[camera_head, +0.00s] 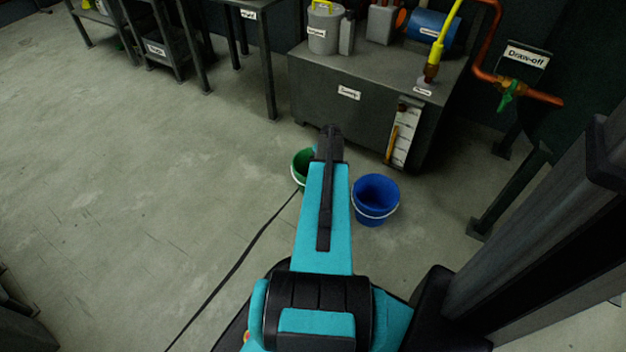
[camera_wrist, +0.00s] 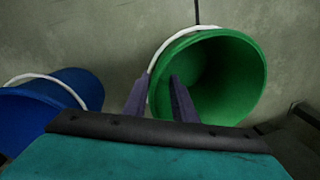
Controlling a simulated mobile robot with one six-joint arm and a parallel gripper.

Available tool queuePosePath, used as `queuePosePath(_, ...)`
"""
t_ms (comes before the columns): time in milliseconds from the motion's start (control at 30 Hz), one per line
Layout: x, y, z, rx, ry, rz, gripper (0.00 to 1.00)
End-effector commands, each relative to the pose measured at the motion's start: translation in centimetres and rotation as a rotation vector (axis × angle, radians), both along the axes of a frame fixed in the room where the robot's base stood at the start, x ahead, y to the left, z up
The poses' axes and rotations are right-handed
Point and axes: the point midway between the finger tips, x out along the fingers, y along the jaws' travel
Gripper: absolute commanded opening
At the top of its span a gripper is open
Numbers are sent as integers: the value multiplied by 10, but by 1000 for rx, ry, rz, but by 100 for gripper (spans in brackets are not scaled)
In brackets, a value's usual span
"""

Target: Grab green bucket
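The green bucket (camera_head: 301,168) stands on the floor beside the dark cabinet, partly hidden behind my arm in the head view. In the wrist view the green bucket (camera_wrist: 236,80) shows its open mouth and a white handle along its left rim. My gripper (camera_wrist: 157,86) is open at the bucket's left rim. Its left finger is outside the bucket and its right finger overlaps the mouth. The rim and white handle appear between the fingers; I cannot tell whether they touch. In the head view my arm hides the fingers.
A blue bucket (camera_head: 376,198) stands close to the right of the green one. The dark cabinet (camera_head: 345,112) is just behind both. A dark cable (camera_head: 240,262) lies on the floor to the left, where the floor is otherwise largely clear.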

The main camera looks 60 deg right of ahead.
Motion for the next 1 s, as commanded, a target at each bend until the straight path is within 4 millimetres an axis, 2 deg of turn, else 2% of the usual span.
queuePosePath(533,0,0,-9,0,0,0,24)
queuePosePath(1000,2,-1,-52,0,0,0,24)
